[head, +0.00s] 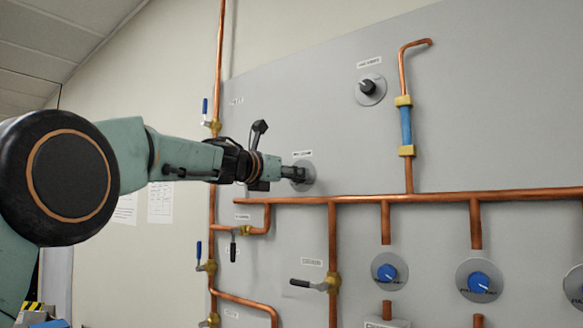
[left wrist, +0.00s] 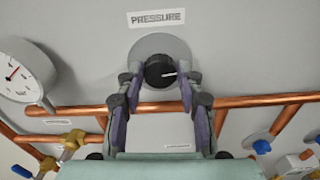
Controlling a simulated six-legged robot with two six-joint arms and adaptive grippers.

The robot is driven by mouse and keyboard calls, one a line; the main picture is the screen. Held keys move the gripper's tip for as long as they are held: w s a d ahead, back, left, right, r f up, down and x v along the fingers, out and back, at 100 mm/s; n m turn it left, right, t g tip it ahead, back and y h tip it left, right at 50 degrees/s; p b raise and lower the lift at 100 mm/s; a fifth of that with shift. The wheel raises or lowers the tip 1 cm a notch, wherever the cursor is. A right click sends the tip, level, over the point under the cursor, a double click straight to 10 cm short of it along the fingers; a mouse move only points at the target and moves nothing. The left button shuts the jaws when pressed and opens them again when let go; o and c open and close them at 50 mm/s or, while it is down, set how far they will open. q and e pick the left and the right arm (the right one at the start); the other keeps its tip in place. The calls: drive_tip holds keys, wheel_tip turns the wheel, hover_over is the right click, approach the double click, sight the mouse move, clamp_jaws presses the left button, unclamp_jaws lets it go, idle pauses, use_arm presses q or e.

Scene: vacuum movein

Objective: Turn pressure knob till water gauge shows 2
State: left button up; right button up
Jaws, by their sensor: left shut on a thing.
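The black pressure knob (left wrist: 158,72) sits on a round grey plate under a label reading PRESSURE in the left wrist view. Its white mark points to the right. My left gripper (left wrist: 160,78) has one finger on each side of the knob and is shut on it. In the head view my left gripper (head: 292,173) reaches the panel at the grey round plate (head: 308,178), hiding most of the knob. A round white gauge (left wrist: 18,74) with a red needle shows at the left of the wrist view; its numbers are too small to read. My right gripper is not in view.
Copper pipes (head: 430,197) run across the grey panel below the knob. Valves with levers (head: 310,285) stand at lower left. Another black knob (head: 368,88) and a blue tube (head: 406,125) are to the right. Blue knobs (head: 387,272) sit lower right.

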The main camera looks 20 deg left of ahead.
use_arm(q)
drive_tip(key=n+p, duration=0.2)
drive_tip(key=n, duration=2.8)
drive_tip(key=shift+a+r, duration=0.1)
drive_tip(key=shift+r, duration=0.05)
idle(0.4)
